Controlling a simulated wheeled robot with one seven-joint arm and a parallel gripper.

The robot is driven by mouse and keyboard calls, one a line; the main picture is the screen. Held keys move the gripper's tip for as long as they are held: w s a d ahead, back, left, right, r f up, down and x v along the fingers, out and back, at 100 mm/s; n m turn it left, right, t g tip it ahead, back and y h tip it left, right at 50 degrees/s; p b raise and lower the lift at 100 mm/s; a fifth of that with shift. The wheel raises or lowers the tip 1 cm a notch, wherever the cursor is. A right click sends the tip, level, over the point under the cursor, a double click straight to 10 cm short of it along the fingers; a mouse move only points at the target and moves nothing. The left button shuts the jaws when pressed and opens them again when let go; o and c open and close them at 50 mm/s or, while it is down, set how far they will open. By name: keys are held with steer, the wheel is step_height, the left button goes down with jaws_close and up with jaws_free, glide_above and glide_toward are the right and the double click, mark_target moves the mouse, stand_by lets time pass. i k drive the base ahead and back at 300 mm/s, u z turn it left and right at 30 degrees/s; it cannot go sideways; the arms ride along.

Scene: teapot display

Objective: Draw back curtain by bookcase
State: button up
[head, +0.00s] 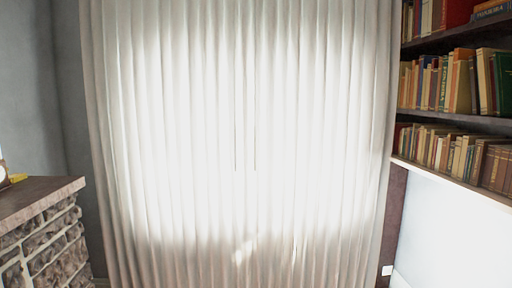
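A pale cream curtain (180,140) hangs in vertical folds across the middle of the head view. It spans from near the stone structure on the left to the bookcase on the right, and bright light glows through it. Two thin dark vertical lines, possibly pull rods, show near its middle. The bookcase (450,124) is at the right, with dark shelves full of books, and its left side is close to the curtain's right edge. My gripper is not in view.
A stone structure with a brown top (40,192) stands at the lower left, with a small yellow object (17,178) on it. A white panel (455,235) is below the shelves at the right. A grey wall (28,90) is at the left.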

mark_target(251, 137)
steer(key=u, duration=0.1)
steer(key=i, duration=1.6)
steer(key=u, duration=0.35)
steer(key=i, duration=0.95)
steer(key=u, duration=0.15)
